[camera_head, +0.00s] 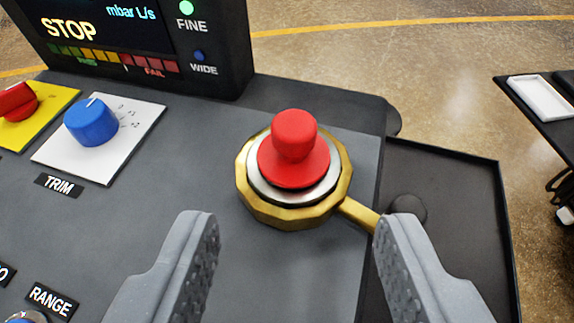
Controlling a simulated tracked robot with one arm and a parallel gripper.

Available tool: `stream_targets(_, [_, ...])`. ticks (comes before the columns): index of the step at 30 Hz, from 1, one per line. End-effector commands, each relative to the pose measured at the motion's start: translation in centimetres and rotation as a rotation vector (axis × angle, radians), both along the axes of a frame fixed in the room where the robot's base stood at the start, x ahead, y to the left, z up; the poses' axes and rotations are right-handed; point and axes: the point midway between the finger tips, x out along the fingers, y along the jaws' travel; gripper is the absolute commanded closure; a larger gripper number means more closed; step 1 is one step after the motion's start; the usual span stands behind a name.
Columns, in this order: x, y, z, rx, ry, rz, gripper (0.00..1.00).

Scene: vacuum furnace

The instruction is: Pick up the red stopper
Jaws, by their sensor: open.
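The red stopper (294,137) has a rounded knob on a wider red disc. It sits upright in a silver ring inside a brass fitting (287,213) on the grey console top. A brass arm runs from the fitting to the lower right. My gripper (297,225) is open and empty. Its two grey fingers come in from the bottom of the view, one on each side, with their tips nearer to me than the stopper. The fingers appear apart from the stopper. The right fingertip covers the end of the brass arm.
A display reading STOP (120,38) stands at the back left. A blue TRIM knob (91,122) and a red knob (17,101) are on the left of the console. A black tray (450,190) adjoins the right edge. A dark table (545,110) stands farther right.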

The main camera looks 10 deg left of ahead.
Motion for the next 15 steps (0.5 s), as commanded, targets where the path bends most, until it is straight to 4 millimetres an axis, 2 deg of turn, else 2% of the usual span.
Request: stream_targets(15, [5.5, 0.7, -2.7, 0.000, 0.004, 0.000, 0.53])
